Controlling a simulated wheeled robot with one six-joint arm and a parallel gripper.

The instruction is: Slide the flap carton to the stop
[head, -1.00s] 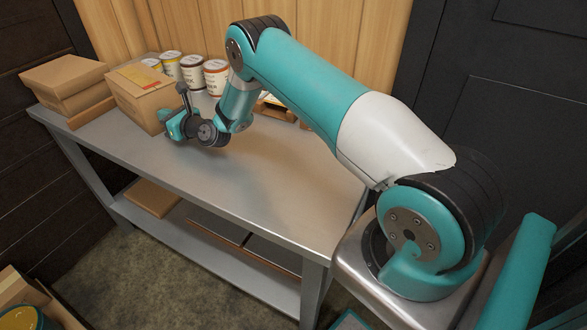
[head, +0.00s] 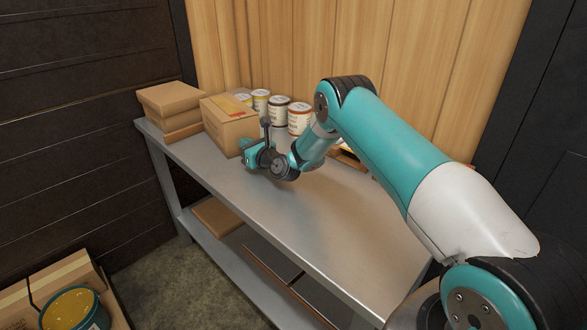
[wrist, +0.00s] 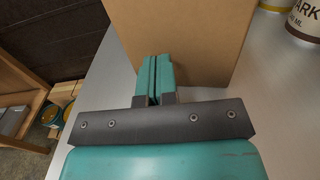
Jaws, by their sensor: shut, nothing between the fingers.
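The flap carton (head: 228,130) is a brown box with an orange-marked label on top, standing on the steel table near its left end. It also fills the top middle of the wrist view (wrist: 185,30). A low wooden strip (head: 184,134), which looks like the stop, lies just left of the carton; I cannot tell whether they touch. My gripper (head: 247,150) is at the carton's right side, low over the table. In the wrist view its teal fingers (wrist: 153,70) are shut together, empty, and point at the carton's face; contact is not clear.
Flat stacked boxes (head: 170,100) sit beyond the strip at the table's left end. Several labelled tubs (head: 279,110) stand behind the carton by the wooden wall. The table's front right (head: 340,225) is clear.

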